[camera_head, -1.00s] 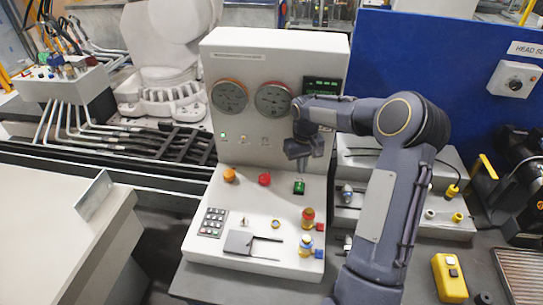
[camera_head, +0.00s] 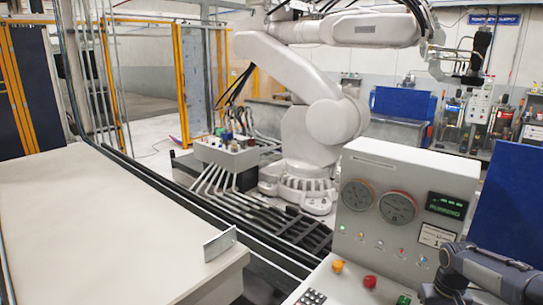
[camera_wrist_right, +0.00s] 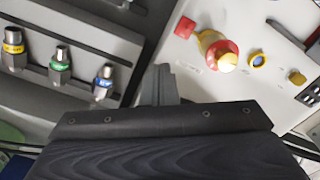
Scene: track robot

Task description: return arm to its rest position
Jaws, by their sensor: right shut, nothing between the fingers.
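My right arm (camera_head: 490,272) comes in at the lower right of the head view, beside the white control console (camera_head: 385,165). The right gripper is partly cut off by the bottom edge there, right of a green button (camera_head: 404,300). In the right wrist view its fingers (camera_wrist_right: 164,80) are shut with nothing held. They point at the gap between the console's sloping panel and a grey rack (camera_wrist_right: 75,30) on the left. My left gripper is not in view.
A red-and-yellow knob (camera_wrist_right: 222,55) stands right of the fingers. Connectors with yellow, green and blue bands (camera_wrist_right: 59,65) stand in the rack. The console's display (camera_head: 446,206) reads RUNNING. A large white robot arm (camera_head: 325,115) stands behind.

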